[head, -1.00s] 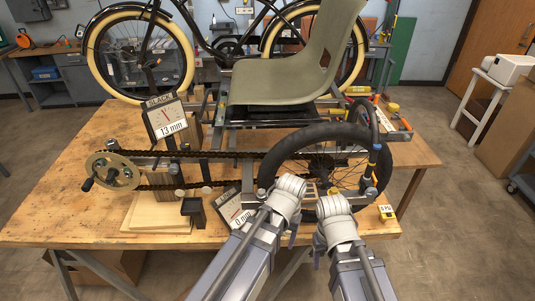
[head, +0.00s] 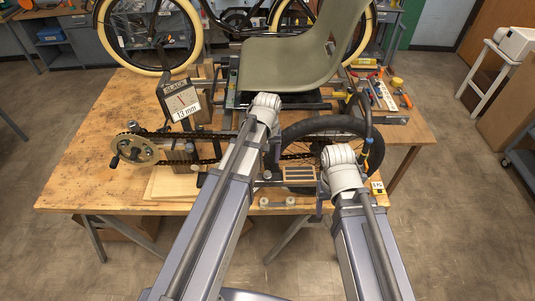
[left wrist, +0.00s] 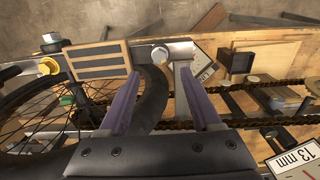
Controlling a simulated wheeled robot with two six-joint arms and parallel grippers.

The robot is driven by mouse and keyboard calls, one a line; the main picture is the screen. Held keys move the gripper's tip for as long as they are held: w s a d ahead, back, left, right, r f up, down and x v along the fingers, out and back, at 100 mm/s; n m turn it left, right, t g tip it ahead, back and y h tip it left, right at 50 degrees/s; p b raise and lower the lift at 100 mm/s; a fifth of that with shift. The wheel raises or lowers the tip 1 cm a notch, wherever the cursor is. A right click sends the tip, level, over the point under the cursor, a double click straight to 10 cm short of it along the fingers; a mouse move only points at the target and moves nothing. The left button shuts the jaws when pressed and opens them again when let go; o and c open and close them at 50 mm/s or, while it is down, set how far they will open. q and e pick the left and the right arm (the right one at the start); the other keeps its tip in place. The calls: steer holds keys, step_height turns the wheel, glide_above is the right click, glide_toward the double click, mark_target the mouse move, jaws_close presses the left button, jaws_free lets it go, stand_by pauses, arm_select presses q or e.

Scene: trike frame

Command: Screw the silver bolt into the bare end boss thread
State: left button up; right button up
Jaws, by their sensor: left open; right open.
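In the left wrist view a round silver piece (left wrist: 160,53) sits at the end of a grey frame bar; whether it is the bolt head or the bare boss I cannot tell. My left gripper (left wrist: 160,80) is open and empty, its two purple-grey fingers apart with the silver piece just beyond their tips. In the head view my left gripper (head: 271,165) points down at the frame beside the wheel, partly hidden by its own arm. My right gripper (head: 320,205) is open near the bench's front edge, by the lower right of the wheel.
A slatted plate (left wrist: 97,60) is fixed by the bar, close to the left finger. The spoked wheel (head: 330,127) and chain (head: 298,156) crowd the frame. A 13 mm display (head: 181,102) stands at left. The bench's left part (head: 90,125) is clear.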

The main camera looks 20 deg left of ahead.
mark_target(267, 173)
arm_select(q)
steer(key=shift+f+b, duration=3.85)
steer(key=shift+f, duration=0.1)
jaws_close()
steer(key=m, duration=0.5)
steer(key=shift+m, duration=0.3)
steer(key=m, duration=0.6)
